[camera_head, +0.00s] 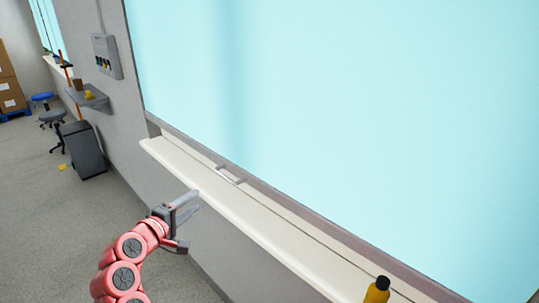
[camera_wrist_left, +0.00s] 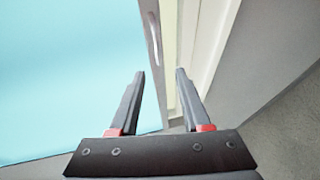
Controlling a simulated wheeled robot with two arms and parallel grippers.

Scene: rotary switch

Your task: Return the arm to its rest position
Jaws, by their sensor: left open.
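My left arm (camera_head: 125,262) is pink and reaches up from the bottom left in the head view. Its left gripper (camera_head: 188,222) is open and empty, close to the front edge of the white window sill. In the left wrist view the left gripper (camera_wrist_left: 158,75) shows two dark fingers spread apart with nothing between them. The rotary switch panel, a grey box (camera_head: 107,56) with several small coloured parts, is on the wall at the upper left, well away from the gripper. My right gripper is not in view.
The white window sill (camera_head: 272,235) runs under a large light-blue window (camera_head: 340,110). A yellow bottle (camera_head: 377,290) with a dark cap stands at the sill's right end. A grey shelf (camera_head: 88,97), a dark bin (camera_head: 84,148) and stools (camera_head: 52,116) are farther left. The floor left of the arm is clear.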

